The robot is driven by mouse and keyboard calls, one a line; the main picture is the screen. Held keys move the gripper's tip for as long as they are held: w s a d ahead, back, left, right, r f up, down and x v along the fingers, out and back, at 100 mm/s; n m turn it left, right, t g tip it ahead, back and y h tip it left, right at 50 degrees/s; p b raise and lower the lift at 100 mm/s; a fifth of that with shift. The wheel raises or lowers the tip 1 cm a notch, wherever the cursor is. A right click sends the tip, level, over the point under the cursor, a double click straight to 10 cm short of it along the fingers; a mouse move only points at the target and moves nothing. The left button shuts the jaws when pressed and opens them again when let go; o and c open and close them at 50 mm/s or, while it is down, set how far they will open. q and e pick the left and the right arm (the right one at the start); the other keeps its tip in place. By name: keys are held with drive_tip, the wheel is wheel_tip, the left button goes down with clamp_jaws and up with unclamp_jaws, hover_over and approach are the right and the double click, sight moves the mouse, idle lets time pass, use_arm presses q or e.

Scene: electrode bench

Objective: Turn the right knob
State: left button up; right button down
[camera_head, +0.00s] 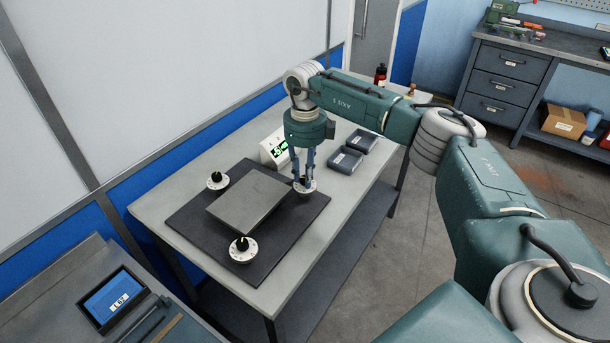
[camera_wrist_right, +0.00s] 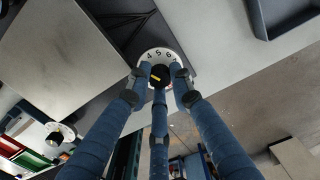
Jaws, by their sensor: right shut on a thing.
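The right knob (camera_head: 306,187) is a black knob on a white numbered dial at the right corner of the dark mat. In the right wrist view the knob (camera_wrist_right: 160,76) shows a yellow pointer mark, with the numbers 4, 5 and 6 readable on the dial. My right gripper (camera_head: 303,180) reaches down onto it from above, its blue fingers shut around the black knob. In the right wrist view the fingers close in from several sides and hide part of the dial. My left gripper is not in view.
A grey plate (camera_head: 248,201) lies on the dark mat (camera_head: 190,226). Two other dials stand at the left (camera_head: 217,180) and front (camera_head: 243,249). A white display box (camera_head: 275,147) with green digits stands behind the mat. Two dark trays (camera_head: 345,160) lie to the right.

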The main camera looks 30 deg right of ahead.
drive_tip(key=shift+n, duration=0.5)
drive_tip(key=c, duration=1.5)
unclamp_jaws()
wheel_tip(320, 180, up, 12)
drive_tip(key=shift+r, duration=0.1)
